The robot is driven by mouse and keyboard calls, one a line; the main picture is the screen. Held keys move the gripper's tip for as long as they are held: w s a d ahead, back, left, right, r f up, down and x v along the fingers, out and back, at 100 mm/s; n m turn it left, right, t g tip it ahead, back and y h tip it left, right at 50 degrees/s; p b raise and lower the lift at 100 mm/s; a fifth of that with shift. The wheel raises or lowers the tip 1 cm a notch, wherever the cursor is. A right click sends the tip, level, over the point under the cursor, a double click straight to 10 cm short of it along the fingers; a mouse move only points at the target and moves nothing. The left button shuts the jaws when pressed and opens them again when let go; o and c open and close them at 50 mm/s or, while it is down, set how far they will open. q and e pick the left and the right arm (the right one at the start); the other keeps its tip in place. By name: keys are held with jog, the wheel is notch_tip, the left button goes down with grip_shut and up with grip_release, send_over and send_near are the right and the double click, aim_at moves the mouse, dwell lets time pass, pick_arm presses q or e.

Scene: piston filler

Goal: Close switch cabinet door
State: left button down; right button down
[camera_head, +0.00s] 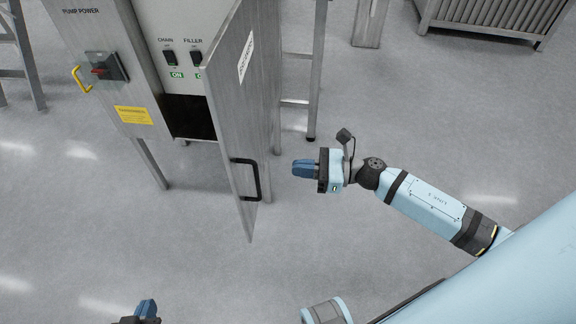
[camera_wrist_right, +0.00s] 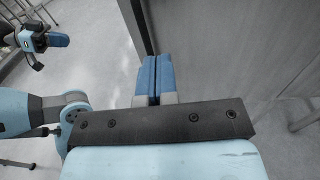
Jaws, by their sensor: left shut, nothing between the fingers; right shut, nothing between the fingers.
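The switch cabinet (camera_head: 180,20) stands at upper left in the head view. Its grey metal door (camera_head: 240,120) is swung open toward me, with the dark interior showing on its left. The black door handle (camera_head: 247,180) is on the door's right-hand face, near the free edge. My right gripper (camera_head: 303,168) is shut and empty, to the right of the handle and apart from it. In the right wrist view its blue fingers (camera_wrist_right: 155,78) are together in front of a grey panel (camera_wrist_right: 220,50). My left gripper (camera_head: 147,310) is shut, low at the bottom edge, partly cut off.
A metal frame leg (camera_head: 315,70) stands behind the door. A slatted metal unit (camera_head: 490,15) is at far upper right. The floor between is clear.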

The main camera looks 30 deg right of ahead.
aim_at(251, 164)
jog(key=x, duration=1.1)
jog(key=shift+w+a+p, duration=0.15)
jog(key=shift+a+p, duration=0.05)
jog(key=shift+p, duration=0.1)
jog(key=shift+a, duration=0.1)
pick_arm(q)
jog(key=shift+a+f, duration=0.2)
jog(key=shift+f, duration=0.1)
jog(key=shift+r, duration=0.2)
pick_arm(e)
jog(key=shift+w, duration=0.1)
